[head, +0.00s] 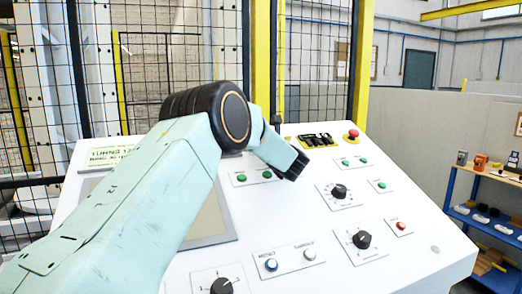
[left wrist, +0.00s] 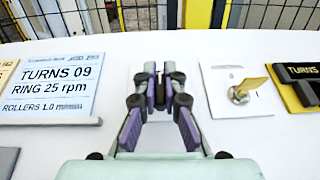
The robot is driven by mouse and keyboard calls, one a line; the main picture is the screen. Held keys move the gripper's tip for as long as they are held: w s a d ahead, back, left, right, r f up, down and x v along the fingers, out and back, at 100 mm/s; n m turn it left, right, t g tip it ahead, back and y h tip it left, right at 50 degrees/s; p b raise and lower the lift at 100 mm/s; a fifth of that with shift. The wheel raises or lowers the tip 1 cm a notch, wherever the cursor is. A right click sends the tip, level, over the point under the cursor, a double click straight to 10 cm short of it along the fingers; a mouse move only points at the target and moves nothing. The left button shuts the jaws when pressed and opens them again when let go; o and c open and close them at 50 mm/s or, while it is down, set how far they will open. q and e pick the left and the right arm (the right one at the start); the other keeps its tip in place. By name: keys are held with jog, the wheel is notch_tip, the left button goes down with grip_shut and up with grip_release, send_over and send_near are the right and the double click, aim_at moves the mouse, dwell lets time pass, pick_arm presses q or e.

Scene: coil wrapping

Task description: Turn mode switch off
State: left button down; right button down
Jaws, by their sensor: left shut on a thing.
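In the left wrist view my left gripper (left wrist: 158,100) is shut on a small dark switch knob (left wrist: 160,88) on a white plate, with one finger on each side. I take this knob for the mode switch; no label on it can be read, and its turn position cannot be told. In the head view my left arm reaches over the sloped white control panel (head: 300,225), and its wrist hides the fingers and the knob. My right gripper is not in view.
A display (left wrist: 52,88) reading TURNS 09 stands left of the knob. A key switch with a yellow key (left wrist: 242,91) is on the right. The panel also has a red stop button (head: 352,134), a yellow-black switch block (head: 316,140) and several knobs. A mesh fence (head: 160,60) stands behind.

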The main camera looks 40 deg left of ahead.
pick_arm(q)
jog(key=shift+r+n+g, duration=0.1)
jog(key=shift+n+g, duration=0.2)
jog(key=c, duration=1.4)
grip_release()
jog(key=shift+c, duration=0.2)
jog(key=shift+d, duration=0.1)
jog(key=v, duration=1.1)
jog(key=shift+s+d, duration=0.2)
jog(key=shift+d, duration=0.15)
jog(key=shift+d+f, duration=0.15)
jog(key=shift+f, duration=0.15)
